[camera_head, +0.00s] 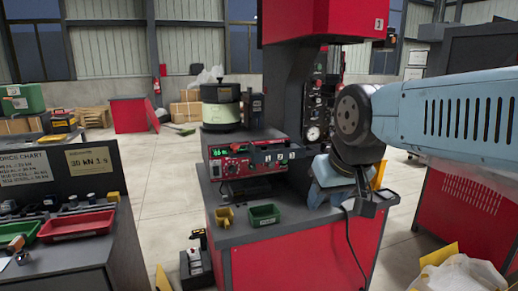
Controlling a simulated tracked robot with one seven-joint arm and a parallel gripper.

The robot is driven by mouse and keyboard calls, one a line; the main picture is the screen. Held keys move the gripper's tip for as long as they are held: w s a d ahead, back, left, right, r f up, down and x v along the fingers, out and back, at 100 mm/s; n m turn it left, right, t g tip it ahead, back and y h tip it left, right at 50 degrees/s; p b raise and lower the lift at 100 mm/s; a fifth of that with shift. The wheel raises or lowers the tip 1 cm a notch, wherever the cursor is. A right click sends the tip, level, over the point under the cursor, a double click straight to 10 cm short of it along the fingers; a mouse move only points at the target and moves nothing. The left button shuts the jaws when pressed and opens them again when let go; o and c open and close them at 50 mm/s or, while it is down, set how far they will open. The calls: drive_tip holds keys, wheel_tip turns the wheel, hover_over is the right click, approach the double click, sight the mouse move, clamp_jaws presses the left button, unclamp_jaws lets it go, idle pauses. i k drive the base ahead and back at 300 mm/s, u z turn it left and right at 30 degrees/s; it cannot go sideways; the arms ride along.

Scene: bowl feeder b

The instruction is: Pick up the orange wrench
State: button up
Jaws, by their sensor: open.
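I cannot make out an orange wrench for certain. A small orange-brown item (15,243) lies at the far left edge by the trays, too small to identify. My arm reaches in from the right, and its wrist hangs over the right part of the red-fronted bench. My gripper (368,204) is a dark shape at the bench's right edge. It is open, and I see nothing held in it. My wrist hides part of the bench top behind it.
A red press head (320,20) overhangs. A red tray (76,225) sits left. Floor between benches is partly clear.

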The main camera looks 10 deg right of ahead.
sight(24, 258)
drive_tip(key=u, duration=1.75)
drive_tip(key=k, duration=0.8)
drive_tip(key=i, duration=0.8)
drive_tip(key=z, duration=0.1)
